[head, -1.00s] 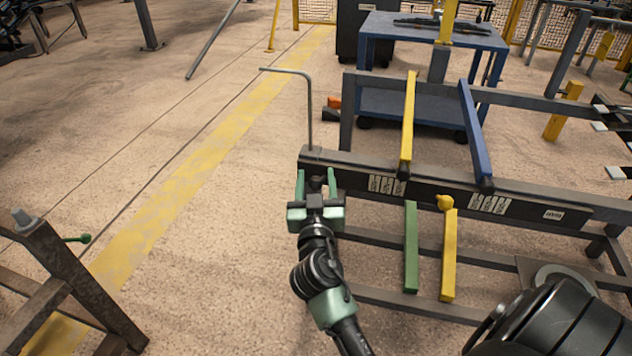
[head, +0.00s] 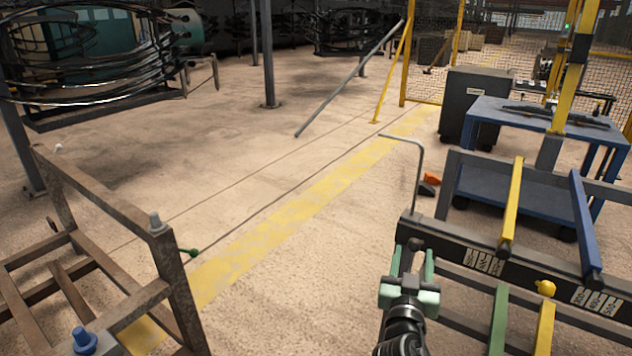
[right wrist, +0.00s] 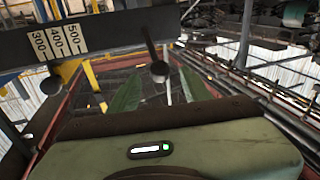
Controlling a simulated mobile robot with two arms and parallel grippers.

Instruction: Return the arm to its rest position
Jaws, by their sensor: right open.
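My right gripper (head: 414,266) is in the lower right of the head view, in front of the left end of the spring rack's dark front beam (head: 455,258). Its two green fingers stand apart with nothing held between them. In the right wrist view the green fingers (right wrist: 147,90) also show apart. A dark rod with a round end (right wrist: 160,72) shows between them, and I cannot tell how far beyond the fingers it is. A label strip with 300, 400 and 500 (right wrist: 59,42) is on the beam. My left gripper is not in view.
A rusty brown rack (head: 160,270) stands at the left. A bent grey rod (head: 418,170) rises at the near rack's left end. Yellow (head: 512,200) and blue (head: 583,215) bars project from that rack. A blue table (head: 540,125) stands behind. The floor between the racks is open.

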